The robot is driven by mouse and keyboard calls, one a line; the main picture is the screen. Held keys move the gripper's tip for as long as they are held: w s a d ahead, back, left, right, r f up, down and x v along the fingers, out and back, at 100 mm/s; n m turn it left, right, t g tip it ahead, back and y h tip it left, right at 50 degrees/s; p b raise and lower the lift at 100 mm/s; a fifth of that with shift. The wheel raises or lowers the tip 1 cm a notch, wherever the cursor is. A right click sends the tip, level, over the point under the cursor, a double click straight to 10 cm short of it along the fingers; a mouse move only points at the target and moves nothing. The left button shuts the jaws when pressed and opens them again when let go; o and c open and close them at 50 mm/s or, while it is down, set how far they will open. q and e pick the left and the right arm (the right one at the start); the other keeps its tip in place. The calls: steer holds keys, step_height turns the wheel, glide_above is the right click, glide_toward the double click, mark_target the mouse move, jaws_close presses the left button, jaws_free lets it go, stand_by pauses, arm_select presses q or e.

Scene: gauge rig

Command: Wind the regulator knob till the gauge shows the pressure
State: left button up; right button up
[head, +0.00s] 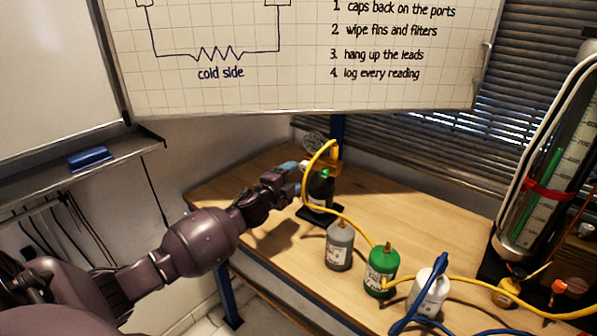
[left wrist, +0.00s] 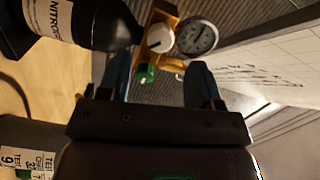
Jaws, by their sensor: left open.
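The gauge (left wrist: 198,38) is a round white dial on a brass regulator (left wrist: 165,14); its needle is too small to read. A white round knob (left wrist: 160,38) sits beside the dial, and a small green part (left wrist: 145,74) is below it. In the head view the gauge (head: 312,140) and brass regulator (head: 334,158) top a black bottle (head: 319,188) on the bench. My left gripper (head: 294,170) is at the left of the regulator. In the left wrist view its blue fingers (left wrist: 158,80) are apart, with the knob beyond their tips. My right gripper is not in view.
Grey (head: 339,247), green (head: 382,272) and white (head: 430,292) bottles stand along the front of the wooden bench (head: 400,216). A yellow hose (head: 348,216) loops from the regulator past them. A glass column (head: 545,165) stands right; a whiteboard (head: 300,85) hangs above.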

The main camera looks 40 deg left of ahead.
arm_select(q)
steer(key=s, duration=0.6)
stand_by(0.4)
steer(key=s+d+f+n+g, duration=0.3)
steer(key=s+d+f+n, duration=0.4)
steer(key=s+f, duration=0.4)
steer(key=s+d+f+n+g, duration=0.3)
steer(key=s+d+f+n, duration=0.4)
steer(key=s, duration=1)
step_height(320, 180, down, 4)
steer(key=shift+d+f+n+g, duration=0.15)
steer(key=shift+d+n+g, duration=0.2)
steer(key=shift+d, duration=0.75)
